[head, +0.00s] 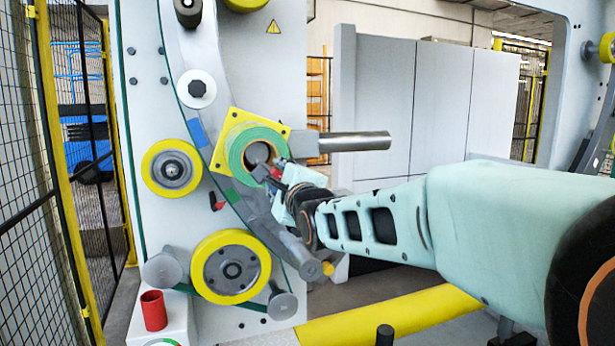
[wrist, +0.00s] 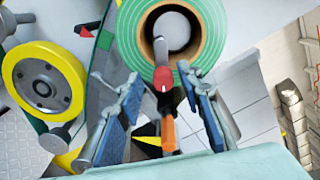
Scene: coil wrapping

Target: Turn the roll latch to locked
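The roll (head: 237,160) is a green ring with a brown core on a yellow-backed mount, and it fills the top middle of the wrist view (wrist: 205,22). The roll latch (wrist: 162,80) shows in the wrist view as a red hub with a grey bar pointing up across the roll's face; a dark and orange part lies below it. In the head view the latch (head: 275,173) is a small red patch, partly hidden by my gripper. My gripper (wrist: 160,92) is open, one blue-padded finger on each side of the latch, with visible gaps. It also shows in the head view (head: 284,180).
The roll sits on a curved grey arm (head: 288,238). A grey bar (head: 355,142) sticks out right of the roll. Yellow-rimmed wheels (head: 231,267) are at left and below. A red cup (head: 153,310) stands lower left. A mesh fence (head: 30,170) bounds the left.

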